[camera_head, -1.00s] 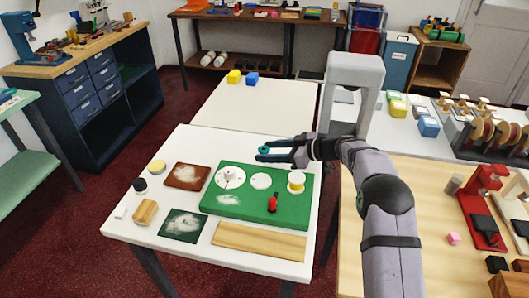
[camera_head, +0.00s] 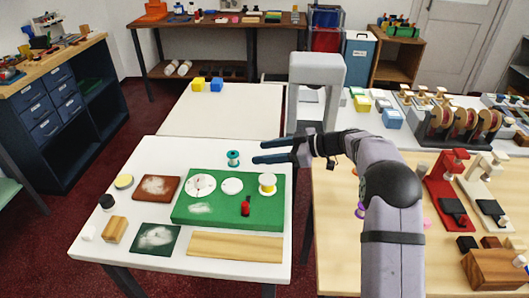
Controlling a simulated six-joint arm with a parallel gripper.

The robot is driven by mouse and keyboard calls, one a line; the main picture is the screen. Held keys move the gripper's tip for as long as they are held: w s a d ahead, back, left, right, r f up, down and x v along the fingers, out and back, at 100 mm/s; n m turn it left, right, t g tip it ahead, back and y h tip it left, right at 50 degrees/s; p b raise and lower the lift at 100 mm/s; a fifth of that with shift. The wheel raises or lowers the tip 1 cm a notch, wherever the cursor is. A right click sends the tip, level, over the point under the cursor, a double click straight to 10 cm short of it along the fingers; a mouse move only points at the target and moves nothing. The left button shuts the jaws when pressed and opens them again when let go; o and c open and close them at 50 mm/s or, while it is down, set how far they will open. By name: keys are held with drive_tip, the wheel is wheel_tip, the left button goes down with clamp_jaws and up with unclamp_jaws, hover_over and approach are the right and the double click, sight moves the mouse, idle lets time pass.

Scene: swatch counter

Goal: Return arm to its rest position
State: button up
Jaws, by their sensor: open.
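My gripper (camera_head: 258,154) is open and empty. It reaches left from my arm over the far right part of the white table (camera_head: 120,245), just beyond the green board. A small teal spool (camera_head: 233,158) stands on the white table just left of the fingertips, apart from them. The green board (camera_head: 265,214) carries two white discs, a white spool with a yellow band (camera_head: 267,184) and a small red item (camera_head: 245,206).
A grey arch (camera_head: 316,68) stands behind my gripper. A wooden bench (camera_head: 335,230) with red and white stands (camera_head: 440,180) lies to the right. Yellow and blue blocks (camera_head: 207,84) sit on a farther white table, mostly clear. A wooden strip (camera_head: 235,245) lies in front of the green board.

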drive_tip(key=w+d+r+m+t+h+p, duration=0.4)
drive_tip(key=w+d+r+m+t, duration=0.15)
drive_tip(key=r+t, duration=0.3)
drive_tip(key=s+d+m+h+p, duration=0.4)
drive_tip(key=d+h, duration=0.3)
drive_tip(key=d, duration=0.5)
drive_tip(key=s+d+f+m+g+h+p, duration=0.1)
drive_tip(key=s+d+f+m+g+h, duration=0.15)
drive_tip(key=s, duration=0.55)
drive_tip(key=s+d+f+m+g+h, duration=0.1)
drive_tip(key=s+d+f+m+g, duration=0.15)
drive_tip(key=s, duration=0.45)
drive_tip(key=s+a+f+g+y+p, duration=0.1)
drive_tip(key=s+g, duration=0.5)
drive_tip(key=s, duration=1.7)
wheel_tip(320, 180, down, 2)
drive_tip(key=shift+a+m+p, duration=0.45)
drive_tip(key=shift+a+p, duration=0.15)
drive_tip(key=shift+a, duration=0.1)
